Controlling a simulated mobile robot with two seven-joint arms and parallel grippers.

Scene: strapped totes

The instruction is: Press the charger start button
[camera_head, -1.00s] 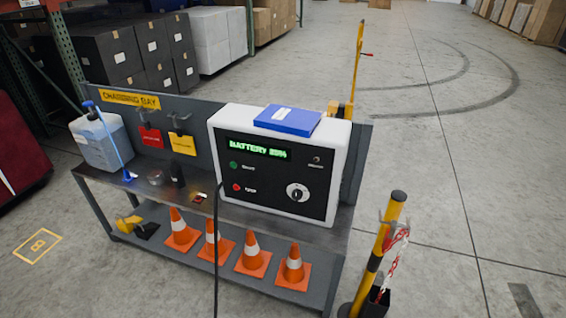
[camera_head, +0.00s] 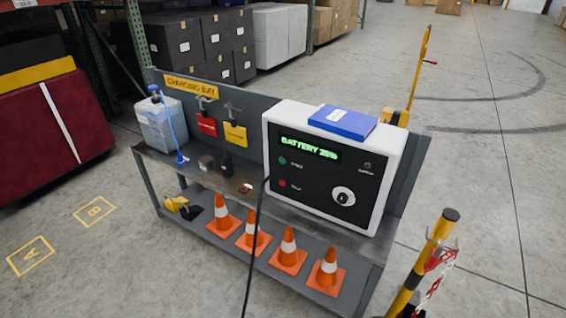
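The charger (camera_head: 385,200) is a white box with a black front panel, standing upright on the right part of a grey metal bench (camera_head: 225,187). Its green lit display (camera_head: 310,148) reads "BATTERY 25%", though the last digit is hard to read. A green start button (camera_head: 282,161) sits on the left of the panel. A red stop button (camera_head: 282,183) is below it. A round dial (camera_head: 343,197) is at the lower right. A black cable (camera_head: 253,240) hangs in front of the charger's left edge. Neither of my grippers shows.
A blue box or binder (camera_head: 343,122) lies on the charger. A jug (camera_head: 162,125) and small items stand on the bench. Orange cones (camera_head: 288,247) fill the lower shelf. A yellow-black post (camera_head: 425,265) stands right of the bench. The floor in front at left is clear.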

